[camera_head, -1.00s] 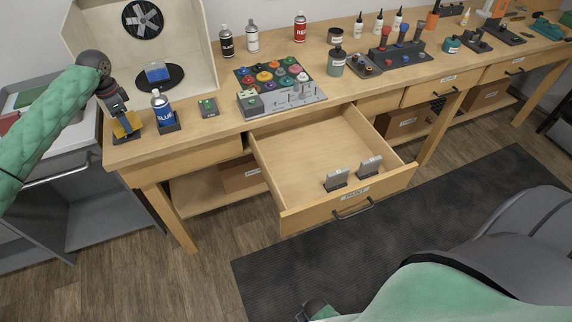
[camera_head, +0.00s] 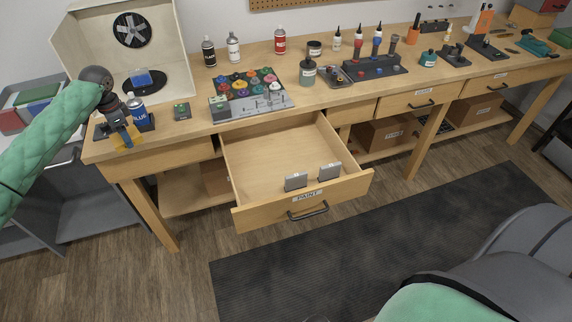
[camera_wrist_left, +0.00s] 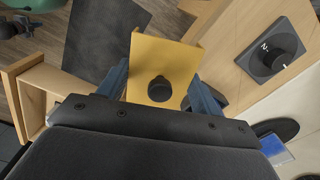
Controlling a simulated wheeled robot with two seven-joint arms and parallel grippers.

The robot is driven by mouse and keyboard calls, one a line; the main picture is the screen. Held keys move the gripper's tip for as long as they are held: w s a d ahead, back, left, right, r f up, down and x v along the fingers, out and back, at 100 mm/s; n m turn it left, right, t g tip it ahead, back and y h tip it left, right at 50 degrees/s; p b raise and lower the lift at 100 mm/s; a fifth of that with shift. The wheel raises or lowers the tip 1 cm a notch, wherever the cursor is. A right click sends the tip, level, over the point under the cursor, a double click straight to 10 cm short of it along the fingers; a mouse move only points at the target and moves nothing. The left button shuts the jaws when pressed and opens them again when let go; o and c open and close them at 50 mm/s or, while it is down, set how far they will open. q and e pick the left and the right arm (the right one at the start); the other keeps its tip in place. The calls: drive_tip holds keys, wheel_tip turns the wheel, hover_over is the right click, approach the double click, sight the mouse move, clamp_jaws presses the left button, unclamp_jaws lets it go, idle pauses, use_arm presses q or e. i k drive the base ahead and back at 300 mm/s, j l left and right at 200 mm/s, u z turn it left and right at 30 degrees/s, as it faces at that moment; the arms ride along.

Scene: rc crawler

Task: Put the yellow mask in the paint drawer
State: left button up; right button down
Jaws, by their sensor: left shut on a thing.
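The yellow mask (camera_head: 127,138) is held in my left gripper (camera_head: 122,138), at the left end of the workbench in the head view. In the left wrist view the mask (camera_wrist_left: 165,58) is a bent yellow plate with a black knob, between the blue fingers of my left gripper (camera_wrist_left: 164,85). The gripper is shut on it, in front of the blue can (camera_head: 138,112), which it partly hides. The paint drawer (camera_head: 256,215), labelled PAINT, is pulled open to the right of the gripper. My right gripper is out of the head view.
Two grey upright pieces (camera_head: 296,181) stand near the drawer's front; the rest of its floor is bare. A paint-pot rack (camera_head: 240,108) and a small dark box with a green top (camera_head: 181,111) stand on the bench. A spray booth (camera_head: 82,52) stands behind the gripper.

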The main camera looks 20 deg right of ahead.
sight(294, 167)
drive_tip(key=j+z, duration=0.1)
drive_tip(key=z, duration=1)
